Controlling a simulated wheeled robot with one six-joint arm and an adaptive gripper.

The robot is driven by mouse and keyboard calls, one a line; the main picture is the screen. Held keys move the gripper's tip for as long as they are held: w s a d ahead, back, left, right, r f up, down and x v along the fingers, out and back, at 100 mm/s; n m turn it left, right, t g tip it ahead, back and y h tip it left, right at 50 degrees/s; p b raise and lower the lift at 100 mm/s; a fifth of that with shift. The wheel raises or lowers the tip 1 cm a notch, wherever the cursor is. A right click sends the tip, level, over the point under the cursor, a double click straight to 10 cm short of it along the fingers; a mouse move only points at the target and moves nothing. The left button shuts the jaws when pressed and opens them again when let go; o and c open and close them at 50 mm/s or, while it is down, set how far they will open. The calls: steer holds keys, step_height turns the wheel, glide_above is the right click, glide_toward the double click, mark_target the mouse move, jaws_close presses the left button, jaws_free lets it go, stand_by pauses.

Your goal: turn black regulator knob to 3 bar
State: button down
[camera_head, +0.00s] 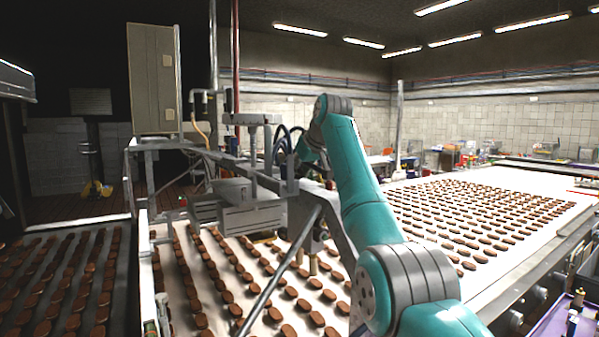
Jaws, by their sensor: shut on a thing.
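My teal and grey arm rises from the lower right, bends at the top centre and reaches down behind the machine frame. A small teal wrist part shows just left of the upper arm link. My gripper cannot be made out; it is hidden behind my arm and the frame. The black regulator knob cannot be made out either, and no pressure reading is legible. Dark curved hoses (281,143) and grey metal machine parts (262,119) stand just left of my wrist.
A white conveyor belt (520,262) with rows of brown biscuits (470,200) runs under the metal frame. A darker belt with biscuits lies at the left. A beige cabinet (152,78) stands above the frame. A purple surface (560,322) with small items is at the lower right.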

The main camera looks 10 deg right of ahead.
steer(key=shift+d+m+y, duration=0.2)
steer(key=shift+m+y, duration=0.1)
steer(key=shift+y, duration=0.3)
steer(key=shift+m+g+y, duration=0.4)
steer(key=shift+m+y, duration=0.2)
steer(key=shift+y, duration=0.4)
steer(key=c, duration=0.8)
jaws_free()
steer(key=shift+o, duration=0.2)
steer(key=v, duration=1.2)
